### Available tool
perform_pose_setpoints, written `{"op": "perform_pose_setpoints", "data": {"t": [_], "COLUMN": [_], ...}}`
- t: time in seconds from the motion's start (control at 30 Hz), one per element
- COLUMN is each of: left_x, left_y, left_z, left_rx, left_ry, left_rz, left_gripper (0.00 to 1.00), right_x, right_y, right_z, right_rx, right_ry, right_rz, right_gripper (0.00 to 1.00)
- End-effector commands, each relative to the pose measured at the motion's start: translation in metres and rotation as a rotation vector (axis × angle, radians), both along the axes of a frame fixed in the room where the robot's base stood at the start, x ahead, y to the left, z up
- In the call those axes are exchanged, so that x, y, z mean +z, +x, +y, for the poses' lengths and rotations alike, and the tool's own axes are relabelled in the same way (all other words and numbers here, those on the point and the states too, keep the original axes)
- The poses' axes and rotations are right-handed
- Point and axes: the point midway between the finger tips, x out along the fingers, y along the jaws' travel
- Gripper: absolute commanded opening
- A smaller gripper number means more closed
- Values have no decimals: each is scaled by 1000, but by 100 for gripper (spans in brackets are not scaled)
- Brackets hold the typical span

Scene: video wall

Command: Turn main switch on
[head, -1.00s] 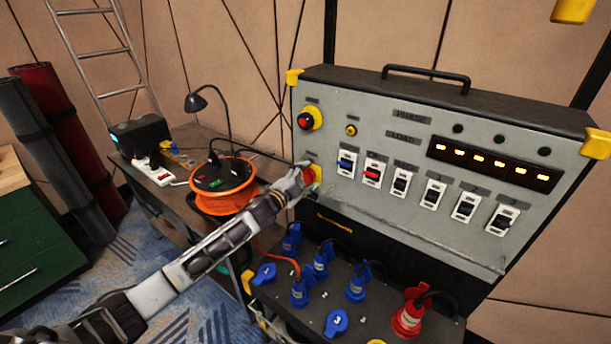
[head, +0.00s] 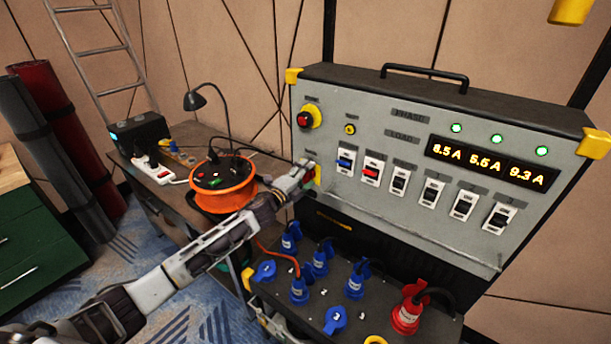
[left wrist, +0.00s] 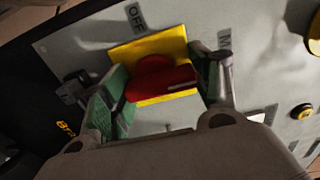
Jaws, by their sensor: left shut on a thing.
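The main switch is a red rotary handle (left wrist: 160,80) on a yellow plate (left wrist: 176,48), at the lower left of the grey power panel (head: 400,215). In the head view its yellow plate (head: 318,177) shows just past my fingers, which hide most of the handle. My left gripper (head: 303,175) is shut on the red handle, and its green-padded fingers stand on either side of the handle in the left wrist view (left wrist: 163,84). An OFF label (left wrist: 135,15) is beside the plate. The panel display (head: 490,164) shows amp readings, and green lamps (head: 497,139) glow above it. My right gripper is out of view.
A red emergency button (head: 305,119) sits above the switch. A row of breakers (head: 398,181) runs to its right. Blue plugs (head: 320,262) and a red plug (head: 408,312) stand below. An orange cable reel (head: 224,190) is on the table close to my left arm.

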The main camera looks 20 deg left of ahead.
Motion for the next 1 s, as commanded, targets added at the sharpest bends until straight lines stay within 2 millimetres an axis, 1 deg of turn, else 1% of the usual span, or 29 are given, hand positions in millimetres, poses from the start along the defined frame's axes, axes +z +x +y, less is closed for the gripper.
{"op": "perform_pose_setpoints", "data": {"t": [0.2,0.23,0.37,0.4,0.63,0.7,0.73,1.0], "left_x": [-2,-2,-2,-1,-1,-1,-1,-1], "left_y": [-1,-1,-1,0,0,0,0,-7], "left_z": [-1,-1,0,0,0,0,0,2], "left_rx": [-1,-1,-1,-1,-1,0,0,-1], "left_ry": [5,5,4,3,1,1,1,1], "left_rz": [1,1,1,1,1,1,1,1], "left_gripper": [38,66,83,84,84,84,84,84], "right_x": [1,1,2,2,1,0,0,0], "right_y": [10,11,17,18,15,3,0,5], "right_z": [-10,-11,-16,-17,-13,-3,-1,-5], "right_rx": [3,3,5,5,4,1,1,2], "right_ry": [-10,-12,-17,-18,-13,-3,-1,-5], "right_rz": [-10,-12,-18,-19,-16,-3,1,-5], "right_gripper": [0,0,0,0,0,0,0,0]}}
